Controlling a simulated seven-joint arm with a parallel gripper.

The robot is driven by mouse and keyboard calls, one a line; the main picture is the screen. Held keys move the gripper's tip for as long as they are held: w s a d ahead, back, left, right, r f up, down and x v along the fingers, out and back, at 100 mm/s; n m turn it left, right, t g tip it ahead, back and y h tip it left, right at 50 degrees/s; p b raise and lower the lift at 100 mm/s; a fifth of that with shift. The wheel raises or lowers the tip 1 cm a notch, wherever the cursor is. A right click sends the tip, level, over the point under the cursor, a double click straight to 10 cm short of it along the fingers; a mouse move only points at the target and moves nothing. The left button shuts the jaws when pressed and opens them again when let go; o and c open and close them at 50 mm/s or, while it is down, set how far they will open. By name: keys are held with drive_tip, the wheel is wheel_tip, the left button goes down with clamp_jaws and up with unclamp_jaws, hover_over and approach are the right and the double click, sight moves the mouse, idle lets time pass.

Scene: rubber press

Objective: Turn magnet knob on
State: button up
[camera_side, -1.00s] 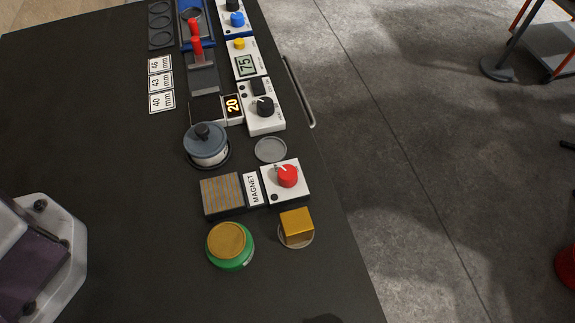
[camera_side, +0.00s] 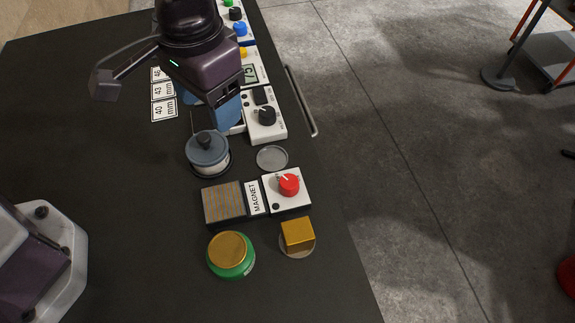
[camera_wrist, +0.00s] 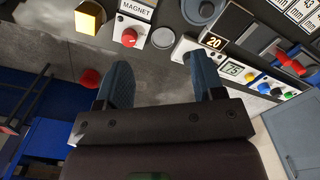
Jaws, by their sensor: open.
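The red magnet knob (camera_side: 289,184) sits on a white box (camera_side: 301,202) to the right of the label "MAGNET" (camera_side: 254,196). A brown striped plate (camera_side: 223,203) lies to the left of that label. My gripper (camera_side: 226,115) is above the table, beside the white box with the black knob and well behind the red knob. In the wrist view the gripper (camera_wrist: 163,85) has its two blue fingers wide apart with nothing between them. The red knob also shows in the wrist view (camera_wrist: 129,38), at upper left beyond the left finger.
A lidded grey pot (camera_side: 207,150) stands between my gripper and the striped plate. A grey disc (camera_side: 272,158) lies behind the magnet box. A gold block (camera_side: 297,233) and a green round container with a gold top (camera_side: 231,252) stand in front.

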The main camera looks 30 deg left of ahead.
sight(289, 180)
drive_tip(key=w+d+f+n, duration=0.4)
drive_tip(key=d+f+n, duration=0.15)
drive_tip(key=d, duration=0.35)
drive_tip(key=shift+m+h, duration=0.3)
drive_tip(key=shift+m, duration=0.15)
wheel_tip(289, 180, down, 12)
drive_tip(key=shift+d+f, duration=0.1)
drive_tip(key=shift+d, duration=0.05)
drive_tip(key=c, duration=0.9)
